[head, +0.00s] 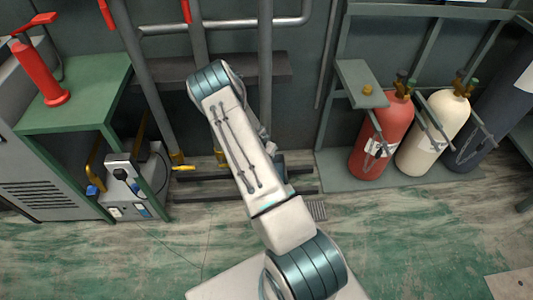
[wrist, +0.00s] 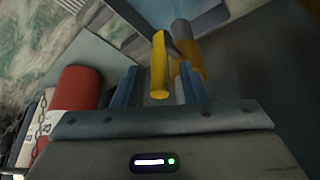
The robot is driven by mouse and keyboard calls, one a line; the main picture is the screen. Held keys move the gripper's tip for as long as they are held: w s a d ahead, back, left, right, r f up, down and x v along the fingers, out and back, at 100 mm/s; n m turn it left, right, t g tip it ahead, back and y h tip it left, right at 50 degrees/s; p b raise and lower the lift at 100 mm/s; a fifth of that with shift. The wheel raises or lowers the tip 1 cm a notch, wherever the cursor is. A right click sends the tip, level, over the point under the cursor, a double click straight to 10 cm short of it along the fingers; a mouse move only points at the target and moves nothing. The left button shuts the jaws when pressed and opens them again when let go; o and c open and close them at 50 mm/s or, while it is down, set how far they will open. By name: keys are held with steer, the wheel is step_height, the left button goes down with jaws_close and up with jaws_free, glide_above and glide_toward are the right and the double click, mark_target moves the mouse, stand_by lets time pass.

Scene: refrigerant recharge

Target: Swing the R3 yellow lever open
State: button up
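In the wrist view my gripper (wrist: 160,72) is open, with one blue-grey finger on each side of a yellow lever (wrist: 159,62). The lever shows between the fingers, with a visible gap on both sides; I see no firm contact. Behind it is an orange-yellow fitting (wrist: 189,58) on a grey pipe (wrist: 182,31). No R3 label is readable. In the head view my arm covers the gripper and this lever. Another yellow lever (head: 185,167) sticks out at the foot of a pipe to the left of my arm.
A red cylinder (head: 384,138) and a cream cylinder (head: 428,132) stand chained in a rack at right. The red one also shows at left in the wrist view (wrist: 77,88). A green bench (head: 85,95) stands at left. The floor (head: 120,250) in front is open.

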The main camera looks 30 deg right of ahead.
steer(key=p+v, duration=0.3)
steer(key=v, duration=0.8)
steer(key=shift+r, duration=0.3)
steer(key=shift+a, duration=0.1)
steer(key=s+a+r+n+y+p, duration=0.2)
steer(key=a+r+p, duration=0.2)
steer(key=r, duration=0.6)
steer(key=s+a+r+n+y+p, duration=0.1)
steer(key=a+r+p, duration=0.3)
steer(key=r, duration=0.7)
steer(key=s+a+r+n+y+p, duration=0.25)
steer(key=a+r, duration=0.25)
steer(key=r, duration=0.5)
steer(key=s+a+r+n+p, duration=0.2)
steer(key=s+r+p, duration=0.3)
steer(key=s+r, duration=0.5)
steer(key=s+a+r+n+h+p, duration=0.1)
steer(key=s+r+n+p, duration=0.3)
steer(key=s+r, duration=0.6)
step_height(320, 180, up, 5)
steer(key=shift+a+r+p, duration=0.1)
steer(key=shift+a+p, duration=0.45)
steer(key=shift+p, duration=0.45)
